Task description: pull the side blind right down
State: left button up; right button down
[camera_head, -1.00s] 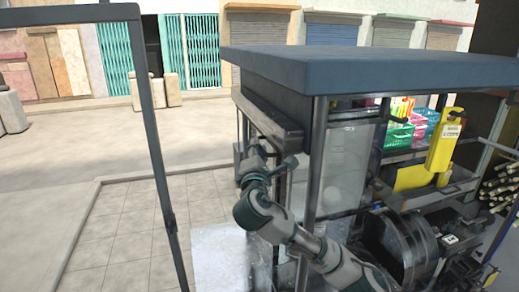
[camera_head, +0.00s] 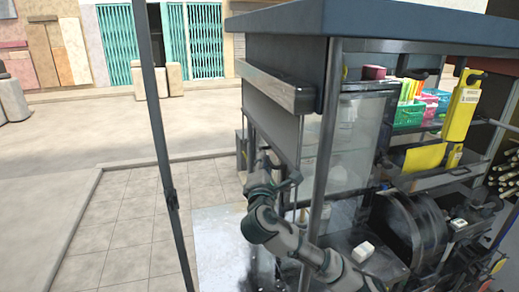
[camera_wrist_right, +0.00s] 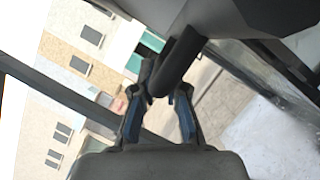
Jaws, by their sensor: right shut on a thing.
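The side blind (camera_head: 270,122) is a dark grey sheet hanging from its long housing (camera_head: 275,88) under the cart roof's left side. It is partly down, with open space below its lower edge. My right gripper (camera_head: 266,162) is at the blind's lower edge, with my arm rising from the bottom of the head view. In the right wrist view, my right gripper (camera_wrist_right: 160,94) has its blue-padded fingers shut on a dark round bar (camera_wrist_right: 178,66) at the blind's lower edge. My left gripper is in neither view.
A thin dark upright pole (camera_head: 158,120) stands to the left. A pale metal surface (camera_head: 225,240) lies below the blind. Paved ground to the left is clear.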

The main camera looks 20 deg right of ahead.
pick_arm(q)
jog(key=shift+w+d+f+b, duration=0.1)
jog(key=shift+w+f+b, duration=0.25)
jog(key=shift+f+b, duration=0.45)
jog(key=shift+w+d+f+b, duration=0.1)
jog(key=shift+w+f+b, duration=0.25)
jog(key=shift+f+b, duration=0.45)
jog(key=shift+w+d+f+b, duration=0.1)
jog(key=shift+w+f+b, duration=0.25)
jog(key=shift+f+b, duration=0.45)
pick_arm(e)
notch_tip(320, 180, down, 14)
jog(key=shift+d+r, duration=0.15)
jog(key=shift+d, duration=0.1)
